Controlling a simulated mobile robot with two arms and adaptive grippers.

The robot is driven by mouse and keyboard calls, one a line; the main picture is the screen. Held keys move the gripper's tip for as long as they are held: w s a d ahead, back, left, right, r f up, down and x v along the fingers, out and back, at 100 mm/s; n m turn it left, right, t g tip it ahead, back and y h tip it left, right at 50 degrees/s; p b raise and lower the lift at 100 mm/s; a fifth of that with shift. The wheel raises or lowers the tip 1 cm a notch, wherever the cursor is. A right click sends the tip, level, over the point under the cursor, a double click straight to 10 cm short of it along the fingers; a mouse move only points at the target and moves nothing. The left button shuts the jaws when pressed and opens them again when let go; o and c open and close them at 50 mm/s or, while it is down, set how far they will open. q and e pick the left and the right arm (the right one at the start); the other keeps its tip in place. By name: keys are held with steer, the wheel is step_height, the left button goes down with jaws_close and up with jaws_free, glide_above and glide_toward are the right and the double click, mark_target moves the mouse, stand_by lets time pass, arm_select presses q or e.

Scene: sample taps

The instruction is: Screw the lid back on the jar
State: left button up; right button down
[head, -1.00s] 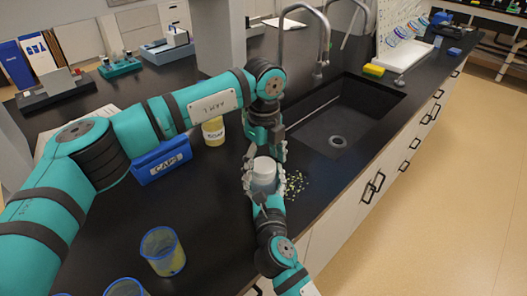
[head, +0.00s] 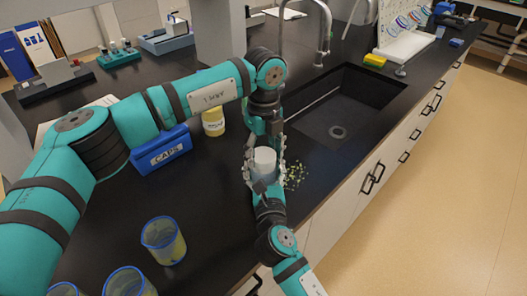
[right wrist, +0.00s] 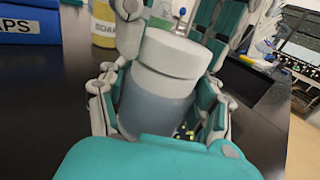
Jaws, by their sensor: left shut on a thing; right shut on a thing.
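The jar (right wrist: 155,100) is a translucent blue-grey cylinder, held upright between the fingers of my right gripper (right wrist: 160,108). The white lid (right wrist: 175,52) sits on top of the jar, with a seam showing between them; I cannot tell how tight it is. In the head view the lid (head: 264,158) shows just above my right gripper (head: 264,175). My left gripper (head: 265,146) comes down from above, its fingers around the lid. Its fingers also show on both sides of the lid in the right wrist view. The jar's lower part is hidden by my right gripper.
A blue CAPS bin (head: 161,150) and a yellow SOAP bottle (head: 213,120) stand left of the jar. Small yellow-green bits (head: 294,175) lie on the black counter to its right. The sink (head: 345,110) is behind right. Blue-rimmed beakers (head: 163,240) stand front left.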

arm_select(q)
steer(key=m, duration=0.4)
steer(key=shift+m, duration=0.3)
steer(key=m, duration=0.4)
steer(key=shift+m, duration=0.3)
steer(key=m, duration=1.1)
steer(key=shift+m, duration=0.3)
steer(key=m, duration=1.1)
steer(key=shift+m, duration=0.3)
steer(key=o, duration=1.4)
steer(key=shift+c, duration=0.2)
step_height(320, 180, up, 12)
